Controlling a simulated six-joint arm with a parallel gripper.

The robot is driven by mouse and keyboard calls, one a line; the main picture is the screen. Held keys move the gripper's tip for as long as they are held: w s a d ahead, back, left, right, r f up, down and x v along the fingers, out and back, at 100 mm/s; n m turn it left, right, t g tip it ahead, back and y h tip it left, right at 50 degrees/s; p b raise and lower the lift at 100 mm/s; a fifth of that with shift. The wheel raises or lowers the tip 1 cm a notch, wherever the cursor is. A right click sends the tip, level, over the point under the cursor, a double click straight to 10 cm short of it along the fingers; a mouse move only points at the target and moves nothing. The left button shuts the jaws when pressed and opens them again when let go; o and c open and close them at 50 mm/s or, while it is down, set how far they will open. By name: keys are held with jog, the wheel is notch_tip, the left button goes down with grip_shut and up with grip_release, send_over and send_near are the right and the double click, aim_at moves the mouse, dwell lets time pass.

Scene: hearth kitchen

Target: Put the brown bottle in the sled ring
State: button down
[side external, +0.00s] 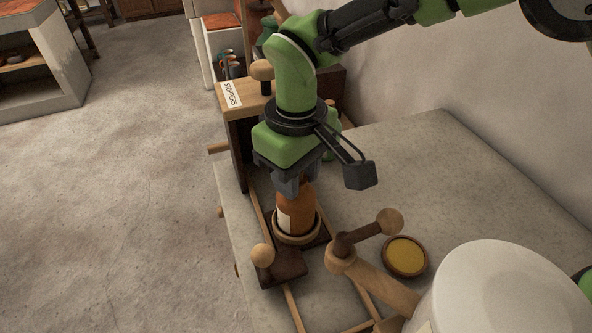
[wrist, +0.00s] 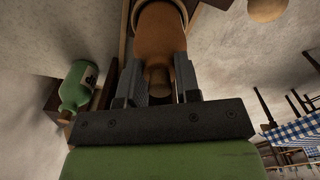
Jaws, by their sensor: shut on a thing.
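The brown bottle (side external: 297,213), with a pale label, stands upright in the side external view. Its lower end is inside the round wooden sled ring (side external: 299,239), which sits on a dark sled (side external: 288,266) on wooden rails. I cannot tell whether its base rests fully on the sled. My gripper (side external: 290,188) is above it, shut on the bottle's upper part. In the wrist view, the fingers of my gripper (wrist: 160,80) lie on both sides of the neck of the brown bottle (wrist: 158,35). The ring shows partly around its far end.
A wooden rack labelled STOPPERS (side external: 250,108) stands behind the sled. A crank handle (side external: 365,234), a dish of yellow material (side external: 405,256) and a large white container (side external: 505,300) are to the right. A green bottle (wrist: 76,86) shows in the wrist view. The right back counter is clear.

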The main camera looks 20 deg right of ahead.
jog(key=shift+f, duration=0.15)
jog(key=c, duration=0.8)
grip_release()
notch_tip(320, 180, up, 12)
jog(key=shift+r, duration=0.2)
